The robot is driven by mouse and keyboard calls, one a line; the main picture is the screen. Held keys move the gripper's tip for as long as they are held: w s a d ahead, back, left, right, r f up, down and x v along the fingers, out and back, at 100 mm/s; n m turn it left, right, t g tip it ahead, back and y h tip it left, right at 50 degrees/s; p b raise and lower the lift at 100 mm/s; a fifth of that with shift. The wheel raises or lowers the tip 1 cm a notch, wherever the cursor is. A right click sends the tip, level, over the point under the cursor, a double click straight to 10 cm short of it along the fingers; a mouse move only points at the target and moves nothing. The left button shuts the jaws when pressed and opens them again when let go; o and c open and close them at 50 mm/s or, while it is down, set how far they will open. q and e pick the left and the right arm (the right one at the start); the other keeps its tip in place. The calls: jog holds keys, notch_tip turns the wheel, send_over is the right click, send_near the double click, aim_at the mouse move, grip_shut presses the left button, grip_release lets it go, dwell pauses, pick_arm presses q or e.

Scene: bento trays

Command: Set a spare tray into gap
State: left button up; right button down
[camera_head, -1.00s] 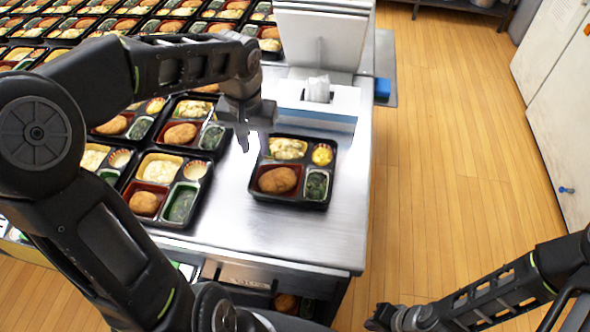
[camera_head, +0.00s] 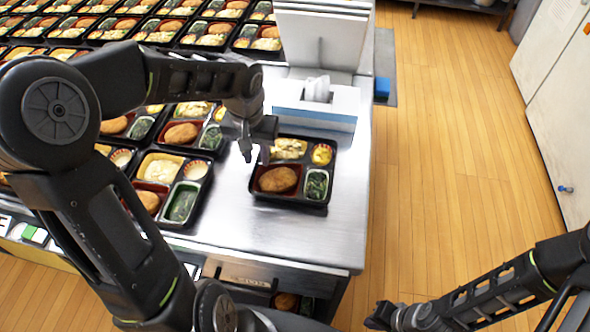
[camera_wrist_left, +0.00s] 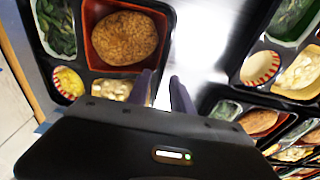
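A single black bento tray (camera_head: 252,195), with a fried patty, greens, a yellow item and a pale salad, sits flat on the steel counter, apart from the block of trays. It also shows at the upper left of the left wrist view (camera_wrist_left: 79,60). My left gripper (camera_head: 256,156) is open at this tray's left edge. In the left wrist view its fingers (camera_wrist_left: 165,88) are apart, near the tray's rim; contact cannot be told. My right gripper (camera_head: 383,318) is low over the floor, its fingers unclear. No gap within the tray block is clearly visible; my left arm hides part of it.
Rows of filled trays (camera_head: 180,229) cover the counter's left and back. Bare steel (camera_head: 225,215) separates them from the single tray. A white-and-blue box (camera_head: 340,108) stands behind it, before a white upright panel (camera_head: 320,35). The counter's edge lies to the right.

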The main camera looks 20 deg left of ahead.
pick_arm(q)
grip_shut()
dwell(1.2)
